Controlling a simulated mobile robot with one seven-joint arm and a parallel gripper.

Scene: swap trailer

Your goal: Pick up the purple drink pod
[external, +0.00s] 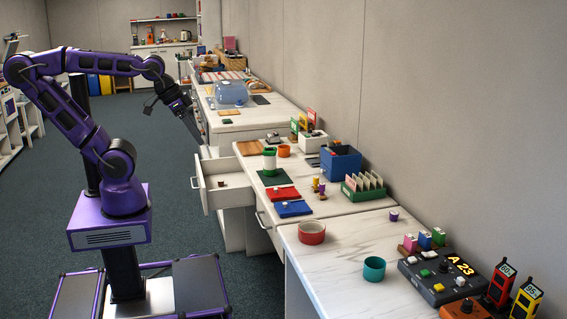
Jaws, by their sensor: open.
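A small purple pod-like piece (393,215) stands on the near white counter, close to the wall. Another small dark reddish-purple piece (221,183) lies in an open drawer (206,199); it is too small to tell which of the two is the drink pod. My gripper (194,128) points down beside the counters, above and a little left of the open drawer. It is open and apart from both pieces, and its fingers are small and dark here.
Red (281,195) and blue (293,209) mats lie on the middle counter, with a blue bin (340,162) behind. A red bowl (312,232), a teal cup (374,268) and a button console (440,276) stand on the near counter.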

